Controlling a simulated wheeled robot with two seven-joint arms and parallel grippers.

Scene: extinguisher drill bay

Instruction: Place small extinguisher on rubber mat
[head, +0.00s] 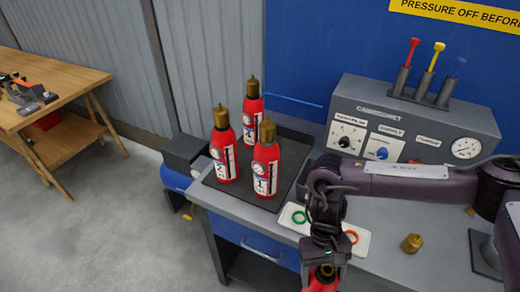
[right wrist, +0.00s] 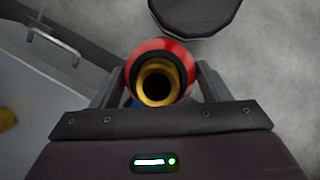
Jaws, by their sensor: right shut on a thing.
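My right gripper (head: 324,265) hangs in front of the bench's front edge at the bottom of the head view. It is shut on a red extinguisher (head: 322,281), mostly cut off by the frame. The right wrist view looks down on this extinguisher (right wrist: 160,80), with an open brass neck between the fingers and floor beyond. A dark mat (head: 292,160) lies on the bench's left part. Three red extinguishers with brass tops stand upright on it: one at the back (head: 252,128), one front left (head: 223,158), one front right (head: 266,170). My left gripper is not in view.
A white tray (head: 292,229) with a green ring (head: 299,217) and an orange ring (head: 352,237) lies right of the mat. A loose brass part (head: 412,243) stands farther right. A grey gauge panel (head: 440,125) stands behind. A wooden table (head: 60,85) is far left.

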